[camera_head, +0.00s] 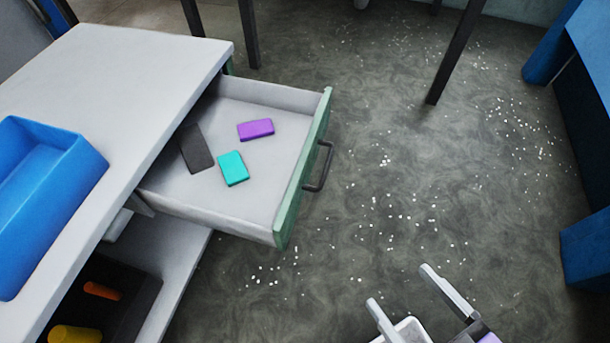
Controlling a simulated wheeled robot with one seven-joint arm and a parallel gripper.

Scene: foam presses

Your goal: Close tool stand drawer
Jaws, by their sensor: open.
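The tool stand (140,62) is on the left, with a pale grey top. Its drawer (205,207) is pulled out to the right. The drawer has a green front (303,170) and a dark bar handle (321,167). Inside lie a purple block (255,129), a teal block (233,168) and a dark grey flat piece (195,149). My gripper (401,285) is at the bottom right, with its two pale fingers spread apart and nothing between them. It is apart from the drawer, below and to the right of the handle.
A blue bin (75,150) stands on the stand's top. A lower shelf holds a black tray (140,290) with orange and yellow items. Small white bits are scattered on the grey floor (400,150). Blue furniture (585,250) stands at the right edge. Floor beside the handle is open.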

